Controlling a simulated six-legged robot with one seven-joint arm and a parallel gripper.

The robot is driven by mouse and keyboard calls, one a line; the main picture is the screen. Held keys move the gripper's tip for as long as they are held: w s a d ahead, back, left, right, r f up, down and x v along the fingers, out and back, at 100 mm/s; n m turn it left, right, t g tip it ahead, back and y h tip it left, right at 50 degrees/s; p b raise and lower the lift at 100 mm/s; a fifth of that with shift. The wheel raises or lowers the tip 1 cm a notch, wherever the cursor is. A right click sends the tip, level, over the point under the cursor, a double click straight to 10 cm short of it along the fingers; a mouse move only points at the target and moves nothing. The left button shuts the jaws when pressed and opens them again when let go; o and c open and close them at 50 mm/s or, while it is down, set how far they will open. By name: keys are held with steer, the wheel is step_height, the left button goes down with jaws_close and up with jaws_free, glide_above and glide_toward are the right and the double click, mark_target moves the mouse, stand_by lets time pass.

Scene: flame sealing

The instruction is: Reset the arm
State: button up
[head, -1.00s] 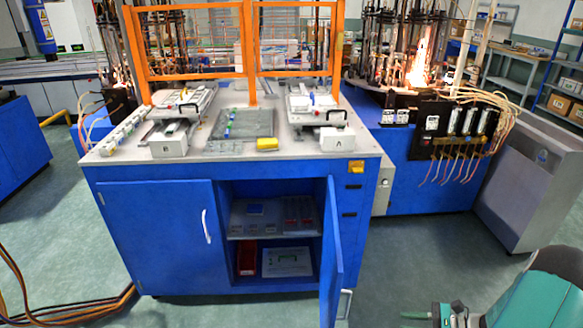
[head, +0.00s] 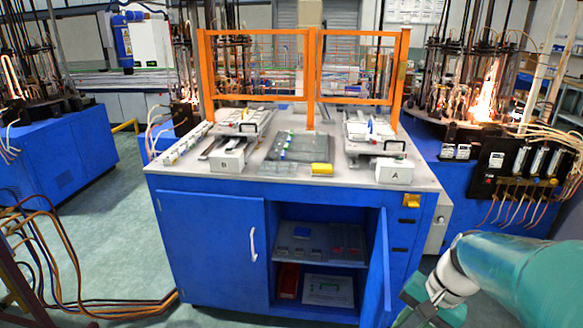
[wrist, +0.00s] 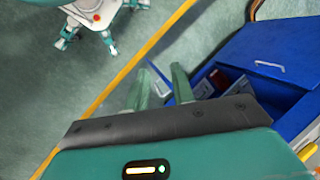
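My arm reaches in from the right edge of the head view, with my gripper (head: 422,302) low at the right, in front of the cabinet's open door (head: 378,268). Whether the gripper touches the door cannot be told from the head view.
The blue workbench (head: 208,235) carries an orange frame (head: 312,70), white fixtures, a grey mat and a yellow block (head: 321,169). Its cabinet holds boxes. Flame machines stand left and right (head: 490,90). Cables (head: 60,255) lie on the floor at left.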

steer(key=s+a+r+n+t+h, duration=0.4)
steer(key=s+a+r+n+t, duration=0.1)
steer(key=s+a+r+n, duration=0.2)
step_height(320, 180, up, 2)
steer(key=shift+s+a+r, duration=0.25)
steer(key=shift+s+a, duration=0.1)
steer(key=shift+s, duration=0.1)
